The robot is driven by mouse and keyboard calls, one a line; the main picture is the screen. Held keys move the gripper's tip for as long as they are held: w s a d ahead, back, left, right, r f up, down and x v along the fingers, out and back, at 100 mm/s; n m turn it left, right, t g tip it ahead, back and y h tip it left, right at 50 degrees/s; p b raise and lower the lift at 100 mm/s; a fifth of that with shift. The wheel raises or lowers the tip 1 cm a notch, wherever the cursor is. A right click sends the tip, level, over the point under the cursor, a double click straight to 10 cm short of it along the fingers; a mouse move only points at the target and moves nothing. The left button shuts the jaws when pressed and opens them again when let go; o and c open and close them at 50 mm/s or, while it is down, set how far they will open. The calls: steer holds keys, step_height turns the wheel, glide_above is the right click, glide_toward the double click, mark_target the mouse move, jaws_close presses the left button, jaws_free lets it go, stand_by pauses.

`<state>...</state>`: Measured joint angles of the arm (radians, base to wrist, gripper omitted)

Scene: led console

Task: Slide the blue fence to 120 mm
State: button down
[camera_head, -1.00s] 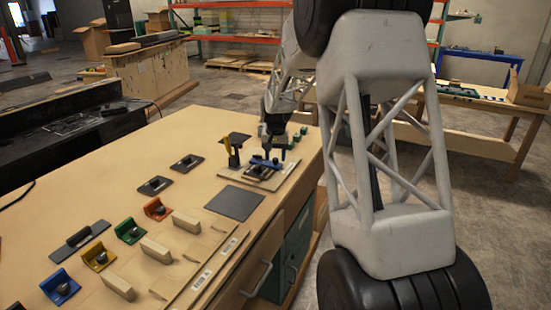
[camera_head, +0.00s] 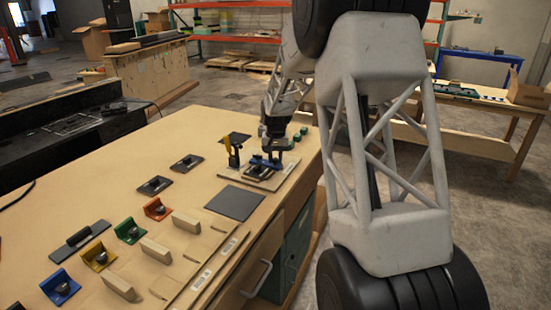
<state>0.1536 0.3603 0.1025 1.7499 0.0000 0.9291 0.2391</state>
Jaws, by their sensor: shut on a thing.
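My gripper (camera_head: 272,157) points down at the fixture and is shut on the blue fence. The fingertips are small and dark, so the exact contact is hard to make out. The gripper covers part of the fence. No scale reading can be made out at this size.
A yellow-topped upright (camera_head: 229,147) stands just left of the fixture, with small green blocks (camera_head: 299,135) to its right. A dark grey plate (camera_head: 234,202) lies in front. Blue (camera_head: 60,287), yellow, green and orange brackets and wooden blocks (camera_head: 156,250) occupy the near left.

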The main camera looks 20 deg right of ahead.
steer(key=shift+w+d, duration=1.55)
steer(key=shift+w, duration=0.05)
steer(key=c, duration=0.9)
jaws_free()
steer(key=shift+c, duration=0.2)
steer(key=shift+r, duration=0.1)
step_height(320, 180, up, 8)
steer(key=shift+s, duration=0.1)
